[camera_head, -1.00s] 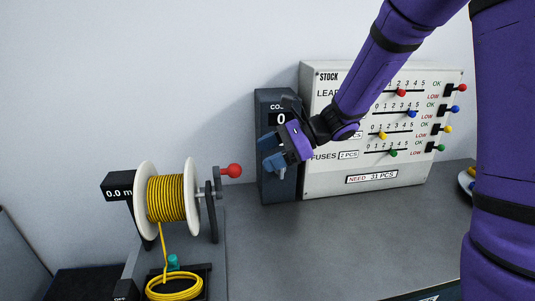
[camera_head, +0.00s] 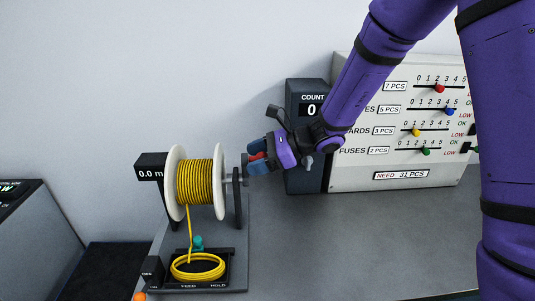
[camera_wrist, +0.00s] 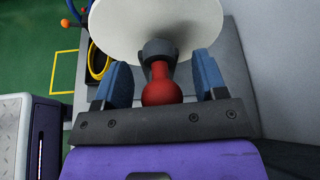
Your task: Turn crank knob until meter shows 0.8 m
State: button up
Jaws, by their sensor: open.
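The spool of yellow cable (camera_head: 195,182) stands on a stand at the bench's left. Its meter (camera_head: 152,173) reads 0.0 m. The red crank knob (camera_wrist: 161,86) is between my gripper's two blue fingers in the wrist view, with a visible gap on each side. In the head view the knob (camera_head: 257,157) is mostly hidden by the fingers. My gripper (camera_head: 259,160) is open around the knob, at the right side of the spool. The crank's dark hub (camera_wrist: 158,50) and the white spool flange (camera_wrist: 155,22) lie beyond the knob.
A coil of yellow cable (camera_head: 198,267) lies in a tray below the spool, beside a teal knob (camera_head: 198,243). A dark count box (camera_head: 306,180) reading 0 and a white stock board (camera_head: 400,180) stand behind my arm. The bench's front middle is clear.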

jog(key=shift+a+f, duration=0.1)
jog(key=shift+a, duration=0.1)
jog(key=c, duration=0.9)
jog(key=shift+w+f, duration=0.15)
jog(key=shift+w, duration=0.5)
jog(key=shift+w+f, duration=0.15)
jog(key=shift+w, duration=0.5)
jog(key=shift+w+d, duration=0.1)
jog(key=shift+w+f, duration=0.8)
jog(key=shift+w, duration=0.15)
jog(key=shift+f, duration=0.15)
